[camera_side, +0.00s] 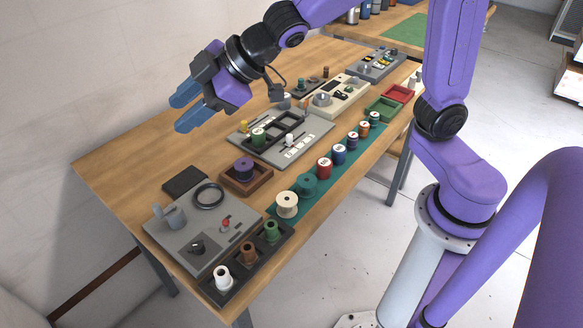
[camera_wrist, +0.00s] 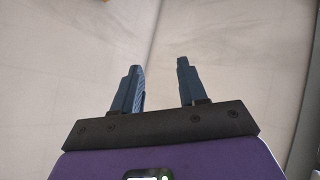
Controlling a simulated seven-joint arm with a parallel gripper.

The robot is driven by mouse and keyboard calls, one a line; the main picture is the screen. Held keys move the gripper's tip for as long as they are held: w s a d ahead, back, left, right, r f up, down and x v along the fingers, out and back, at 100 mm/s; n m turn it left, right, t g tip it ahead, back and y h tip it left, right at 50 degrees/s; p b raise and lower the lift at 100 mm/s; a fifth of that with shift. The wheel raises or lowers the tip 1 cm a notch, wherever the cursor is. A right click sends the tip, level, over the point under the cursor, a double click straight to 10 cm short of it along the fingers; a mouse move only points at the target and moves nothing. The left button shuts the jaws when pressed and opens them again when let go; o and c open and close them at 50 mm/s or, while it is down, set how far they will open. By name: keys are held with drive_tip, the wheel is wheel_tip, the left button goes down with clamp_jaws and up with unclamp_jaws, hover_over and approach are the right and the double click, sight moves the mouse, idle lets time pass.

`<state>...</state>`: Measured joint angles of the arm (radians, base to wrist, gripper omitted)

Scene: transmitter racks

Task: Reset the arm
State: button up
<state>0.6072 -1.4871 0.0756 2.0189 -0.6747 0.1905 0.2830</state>
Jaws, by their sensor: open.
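My gripper (camera_side: 184,108) shows in the side view above the far left part of the wooden table (camera_side: 120,160), with its blue fingers pointing left. It is clear of everything on the table. In the wrist view my gripper (camera_wrist: 158,78) has its two blue fingers apart with nothing between them. Behind them is only pale wall. My purple arm reaches over the table from the right.
A grey panel (camera_side: 180,240) with a black ring (camera_side: 207,195) is at the near end. Spools, including a cream one (camera_side: 287,204), line a green mat (camera_side: 312,205). A grey rack (camera_side: 310,140) lies mid-table. The table's far left corner is bare.

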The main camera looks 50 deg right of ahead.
drive_tip(key=s+d+f+g+h, duration=0.3)
drive_tip(key=s+d+f, duration=0.2)
drive_tip(key=s+d, duration=0.5)
drive_tip(key=s+d+f+m+g+h, duration=0.1)
drive_tip(key=s+d+f+g+h, duration=0.2)
drive_tip(key=s+d, duration=0.7)
drive_tip(key=s+f+g, duration=0.1)
drive_tip(key=s+f, duration=0.1)
drive_tip(key=s, duration=0.3)
drive_tip(key=shift+f+g+h, duration=0.15)
drive_tip(key=shift+g+h, duration=0.15)
